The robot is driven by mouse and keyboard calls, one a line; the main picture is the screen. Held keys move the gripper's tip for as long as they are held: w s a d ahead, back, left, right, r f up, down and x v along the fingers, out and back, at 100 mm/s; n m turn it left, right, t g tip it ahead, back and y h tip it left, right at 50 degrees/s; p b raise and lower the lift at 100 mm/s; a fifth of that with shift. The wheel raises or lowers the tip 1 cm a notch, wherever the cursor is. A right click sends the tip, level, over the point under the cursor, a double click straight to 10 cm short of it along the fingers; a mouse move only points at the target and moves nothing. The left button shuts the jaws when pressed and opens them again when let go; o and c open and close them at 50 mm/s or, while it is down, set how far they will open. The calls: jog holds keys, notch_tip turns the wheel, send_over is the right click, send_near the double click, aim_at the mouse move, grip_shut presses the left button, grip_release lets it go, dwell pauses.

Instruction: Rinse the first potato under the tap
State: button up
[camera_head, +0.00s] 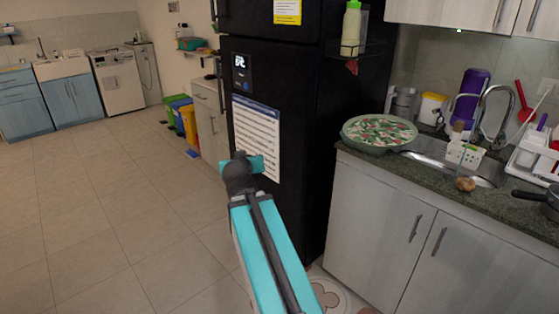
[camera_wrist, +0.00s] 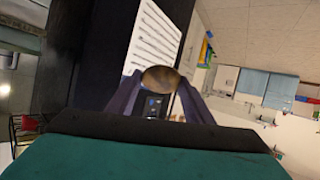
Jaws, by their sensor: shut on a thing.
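My gripper (camera_wrist: 160,88) is shut on a brown potato (camera_wrist: 160,76), held between the two fingertips in the wrist view. In the head view my arm reaches out in front of the black fridge, well left of the sink, and the held potato is hidden behind my wrist. The curved metal tap (camera_head: 493,96) stands at the back of the steel sink (camera_head: 430,149) on the right. Another round brown thing, seemingly a potato (camera_head: 465,184), lies on the counter edge in front of the sink.
A patterned round bowl or lid (camera_head: 379,131) sits left of the sink. A white dish rack (camera_head: 531,154) and a dark pan (camera_head: 543,203) stand to the right. The black fridge (camera_head: 290,70) is close to my arm. The tiled floor on the left is clear.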

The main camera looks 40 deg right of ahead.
jog(key=w+a+r+n+t+y, duration=0.1)
jog(key=w+a+n+y, duration=0.1)
jog(key=a, duration=0.8)
jog(key=w+a+r+n+t+y, duration=0.1)
jog(key=w+a+n+y, duration=0.2)
jog(key=a, duration=0.7)
jog(key=w+a+r+n+t+y, duration=0.1)
jog(key=w+a+n+y, duration=0.1)
jog(key=a, duration=0.8)
jog(key=shift+w+a+y, duration=0.35)
jog(key=shift+w+y, duration=0.25)
jog(key=shift+w, duration=0.55)
jog(key=shift+r, duration=0.1)
